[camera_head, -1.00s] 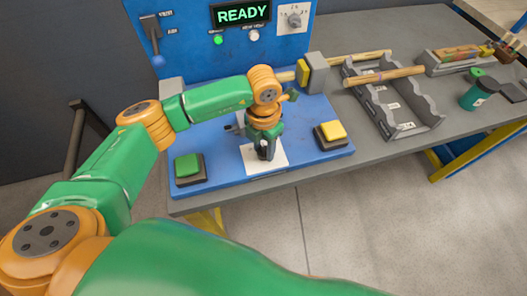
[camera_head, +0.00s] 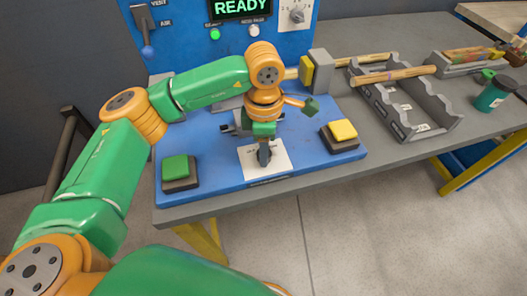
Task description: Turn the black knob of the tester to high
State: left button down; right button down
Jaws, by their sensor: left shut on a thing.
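The tester has a blue base (camera_head: 205,185) and an upright blue panel with a display (camera_head: 240,7) reading READY. A white plate (camera_head: 282,160) lies on the front of the base. My left gripper (camera_head: 264,155) points down over this plate, its dark fingertips at the plate's middle. It is shut on the black knob there, which the fingers almost wholly hide. The knob's pointer and the plate's marks cannot be read. My right gripper is not in view.
A green button (camera_head: 175,167) and a yellow button (camera_head: 343,130) flank the plate. The panel carries a lever (camera_head: 146,35), a lit green lamp (camera_head: 215,34) and a grey dial (camera_head: 297,14). A grey rack (camera_head: 400,125) with wooden pieces and a green cup (camera_head: 490,95) stand right.

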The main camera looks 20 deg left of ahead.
pick_arm(q)
jog(key=shift+m, duration=0.5)
jog(key=shift+c, duration=2.1)
grip_release()
jog(key=shift+d, duration=0.1)
notch_tip(320, 180, up, 7)
jog(key=shift+r+b, duration=0.1)
jog(key=shift+b, duration=0.5)
